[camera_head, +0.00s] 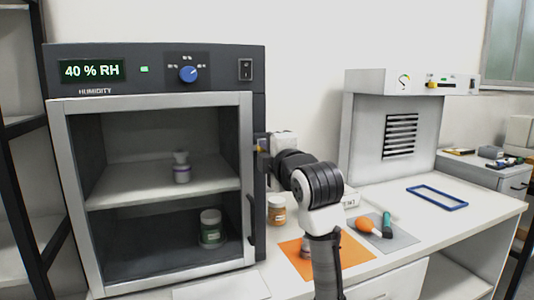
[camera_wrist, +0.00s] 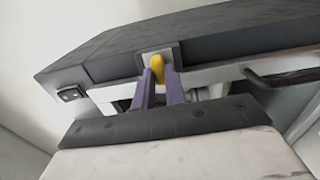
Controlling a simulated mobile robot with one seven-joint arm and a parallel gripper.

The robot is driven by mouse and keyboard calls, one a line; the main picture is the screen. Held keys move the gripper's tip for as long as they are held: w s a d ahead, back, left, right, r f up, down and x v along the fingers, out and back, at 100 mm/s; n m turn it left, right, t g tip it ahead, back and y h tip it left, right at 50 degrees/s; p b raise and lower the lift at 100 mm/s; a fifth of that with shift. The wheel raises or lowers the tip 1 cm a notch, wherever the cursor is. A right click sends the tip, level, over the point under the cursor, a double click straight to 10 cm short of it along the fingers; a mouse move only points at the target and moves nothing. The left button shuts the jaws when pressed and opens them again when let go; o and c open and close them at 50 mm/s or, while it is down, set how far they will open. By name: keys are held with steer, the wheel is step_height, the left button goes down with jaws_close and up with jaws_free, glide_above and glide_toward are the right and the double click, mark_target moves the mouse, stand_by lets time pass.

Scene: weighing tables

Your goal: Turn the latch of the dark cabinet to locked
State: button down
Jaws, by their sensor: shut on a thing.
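The dark cabinet (camera_head: 155,70) stands at the left of the head view, with a "40 % RH" display and a glass door (camera_head: 250,130) in a light frame. The door looks closed. The latch is a small yellow lever on the cabinet's right front edge, clearest in the wrist view (camera_wrist: 157,64), where it sits on a light plate. My gripper (camera_wrist: 160,82) has its two purple fingers closed around the latch. In the head view my gripper (camera_head: 264,146) is at the upper right edge of the door, and the latch is mostly hidden there.
A black door handle (camera_head: 252,220) is below my gripper. A brown-orange jar (camera_head: 277,210) stands beside the cabinet. An orange mat (camera_head: 350,257) and a grey mat (camera_head: 400,240) with tools lie on the counter. A blue frame (camera_head: 437,205) lies further right.

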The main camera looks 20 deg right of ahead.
steer(key=c, duration=1.4)
jaws_free()
steer(key=shift+c, duration=0.2)
steer(key=s+b, duration=0.2)
steer(key=s, duration=1.1)
steer(key=shift+s+d+b, duration=0.2)
steer(key=shift+s+b, duration=0.2)
